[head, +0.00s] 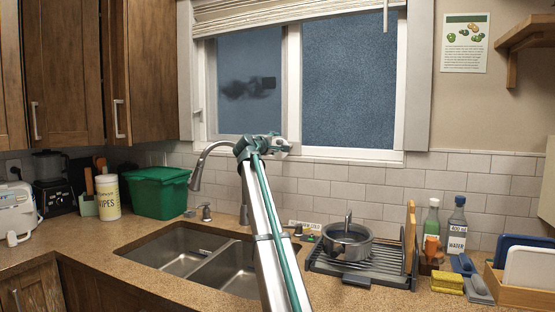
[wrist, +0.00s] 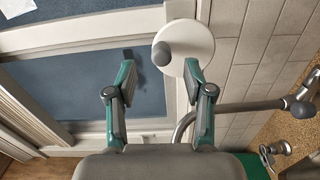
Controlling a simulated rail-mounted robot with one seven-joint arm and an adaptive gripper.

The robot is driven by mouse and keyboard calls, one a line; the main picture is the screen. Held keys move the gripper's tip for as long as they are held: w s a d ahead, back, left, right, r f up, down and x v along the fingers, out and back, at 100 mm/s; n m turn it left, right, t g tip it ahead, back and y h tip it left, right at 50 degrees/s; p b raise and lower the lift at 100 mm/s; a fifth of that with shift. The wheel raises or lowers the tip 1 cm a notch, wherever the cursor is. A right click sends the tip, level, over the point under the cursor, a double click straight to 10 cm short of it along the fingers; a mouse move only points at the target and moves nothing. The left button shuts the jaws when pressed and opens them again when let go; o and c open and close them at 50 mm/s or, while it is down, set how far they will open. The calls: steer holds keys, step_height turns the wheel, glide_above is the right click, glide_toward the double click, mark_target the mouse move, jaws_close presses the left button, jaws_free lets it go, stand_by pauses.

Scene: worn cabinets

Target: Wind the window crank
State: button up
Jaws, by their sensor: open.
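The window crank (wrist: 195,38) is a white round disc with a grey knob (wrist: 163,54) near its rim. In the wrist view it is at the top centre, on the window frame beside the tiles. I cannot make it out in the head view, where my gripper and arm may cover it. My gripper (wrist: 158,76) is open and empty. Its two green-and-grey fingers point toward the crank, with the knob showing between and beyond the fingertips. In the head view my gripper (head: 272,145) is in front of the lower window frame. Whether it touches the crank cannot be told.
The faucet (head: 197,166) curves up just left of my gripper, over the double sink (head: 180,250). A green bin (head: 156,190) stands farther left. A dish rack (head: 365,262) with a pot (head: 347,243) is on the right. The window (head: 345,80) is behind.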

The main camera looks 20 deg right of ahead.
mark_target(278, 142)
steer(key=shift+m+b, duration=0.55)
steer(key=shift+m, duration=0.25)
steer(key=shift+x, duration=2.5)
steer(key=shift+f, duration=0.1)
steer(key=shift+c, duration=0.2)
jaws_close()
steer(key=shift+p, duration=0.35)
